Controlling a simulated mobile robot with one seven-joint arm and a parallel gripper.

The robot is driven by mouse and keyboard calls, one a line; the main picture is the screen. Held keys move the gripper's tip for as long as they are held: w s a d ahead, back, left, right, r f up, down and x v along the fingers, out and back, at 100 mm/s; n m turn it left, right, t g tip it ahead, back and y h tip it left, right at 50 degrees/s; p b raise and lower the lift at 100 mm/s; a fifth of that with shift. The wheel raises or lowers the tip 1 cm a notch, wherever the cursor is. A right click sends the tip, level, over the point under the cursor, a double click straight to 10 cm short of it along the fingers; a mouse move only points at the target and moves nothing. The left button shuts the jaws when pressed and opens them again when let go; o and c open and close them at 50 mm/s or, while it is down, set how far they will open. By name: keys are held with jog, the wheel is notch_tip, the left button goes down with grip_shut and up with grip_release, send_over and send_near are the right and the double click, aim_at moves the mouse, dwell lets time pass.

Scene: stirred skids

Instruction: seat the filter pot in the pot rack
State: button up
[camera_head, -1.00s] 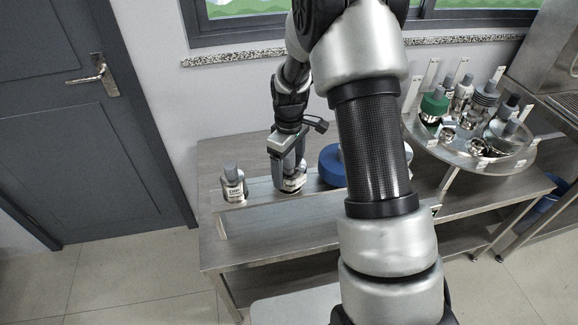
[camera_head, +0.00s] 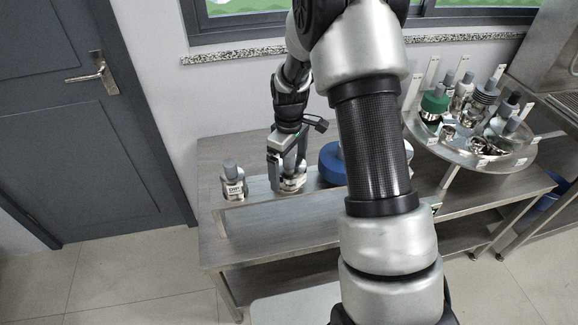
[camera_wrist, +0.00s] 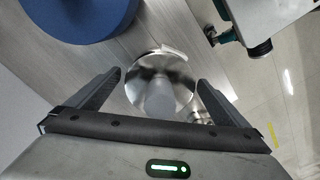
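A silver pot (camera_head: 293,185) with a pale label stands upright on the long metal rack strip (camera_head: 262,192) on the table. In the wrist view the same pot (camera_wrist: 160,82), with its grey knob, lies between my fingers. My gripper (camera_head: 288,174) points down over it. Its fingers are spread, with a gap to the pot on both sides in the wrist view (camera_wrist: 160,80). A second silver pot (camera_head: 233,184) with a grey knob and a label stands at the strip's left end. I cannot read the labels surely. The pot's base and its seat are hidden.
A blue round thing (camera_head: 331,164) stands right of the pot, partly behind my arm. A round metal tray (camera_head: 513,164) at the right holds several pots and upright tags. The table's (camera_head: 212,153) back left is clear. A door (camera_head: 88,120) stands at the left.

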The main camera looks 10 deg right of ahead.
notch_tip(320, 180, up, 17)
jog(key=p, duration=0.1)
jog(key=shift+r, duration=0.2)
dwell(0.4)
dwell(0.6)
